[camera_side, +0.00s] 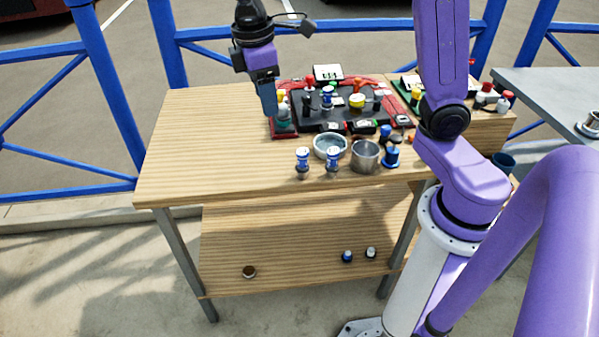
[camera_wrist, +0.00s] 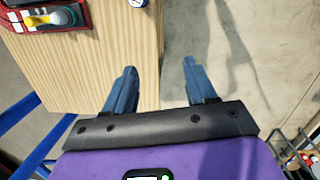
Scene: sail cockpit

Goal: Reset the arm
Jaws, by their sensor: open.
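My gripper (camera_side: 270,112) hangs fingers-down over the wooden table, at the left end of the red and black panel in the side view. In the wrist view its two blue fingers (camera_wrist: 158,78) are spread apart with nothing between them. Beyond them are the table's edge and bare concrete floor. My purple arm rises at the right of the side view. How far the fingertips are above the table is hard to tell.
The panel (camera_side: 310,118) carries several coloured knobs and switches. A white bowl (camera_side: 330,146), a metal cup (camera_side: 365,156) and small blue-and-white pieces stand along the front of the wooden table (camera_side: 215,150). The table's left part is clear. Blue railings (camera_side: 100,80) run behind.

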